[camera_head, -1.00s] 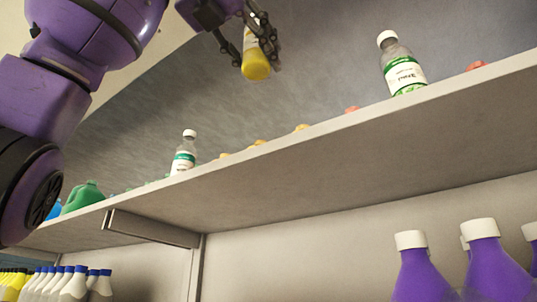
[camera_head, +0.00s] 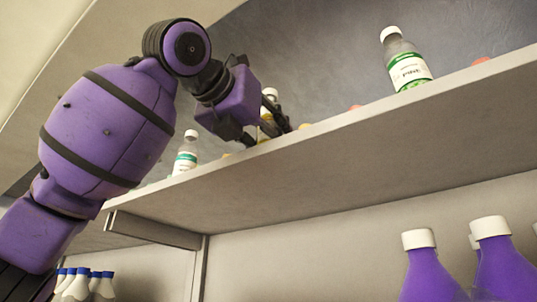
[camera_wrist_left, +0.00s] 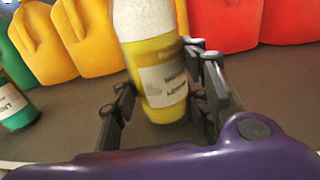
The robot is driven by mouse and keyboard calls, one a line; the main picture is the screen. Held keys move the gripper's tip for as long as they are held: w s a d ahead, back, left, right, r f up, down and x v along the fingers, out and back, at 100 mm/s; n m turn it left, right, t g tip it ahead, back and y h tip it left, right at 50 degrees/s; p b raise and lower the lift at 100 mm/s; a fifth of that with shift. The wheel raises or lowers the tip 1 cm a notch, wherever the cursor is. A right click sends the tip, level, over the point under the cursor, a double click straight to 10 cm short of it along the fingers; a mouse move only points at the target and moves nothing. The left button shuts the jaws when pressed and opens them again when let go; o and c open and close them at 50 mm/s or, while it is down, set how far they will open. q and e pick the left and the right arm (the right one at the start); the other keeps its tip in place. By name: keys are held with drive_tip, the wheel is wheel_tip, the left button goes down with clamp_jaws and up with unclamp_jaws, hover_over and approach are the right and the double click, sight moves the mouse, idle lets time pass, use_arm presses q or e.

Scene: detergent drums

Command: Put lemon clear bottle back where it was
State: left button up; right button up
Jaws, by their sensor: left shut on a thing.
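The lemon clear bottle (camera_head: 268,108) has a white cap, yellow contents and a pale label. In the wrist view the bottle (camera_wrist_left: 160,70) stands between my finger pads, leaning slightly. My left gripper (camera_head: 264,131) is shut on it at the upper shelf (camera_head: 330,150). The bottle's base is at or close to the shelf surface; I cannot tell if it touches. The shelf edge and my fingers hide its lower part in the head view. My right gripper is not in view.
A green-labelled clear bottle (camera_head: 185,157) stands left of my gripper, and another (camera_head: 405,66) farther right. Yellow jugs (camera_wrist_left: 40,45) and red jugs (camera_wrist_left: 225,25) line up behind the held bottle. Purple bottles (camera_head: 430,270) stand below.

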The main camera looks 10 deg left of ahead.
use_arm(q)
drive_tip(key=shift+s, duration=0.2)
drive_tip(key=o, duration=1.4)
drive_tip(key=shift+o, duration=0.2)
drive_tip(key=shift+r, duration=0.15)
drive_tip(key=shift+s, duration=0.3)
drive_tip(key=v, duration=1.1)
drive_tip(key=shift+a, duration=0.1)
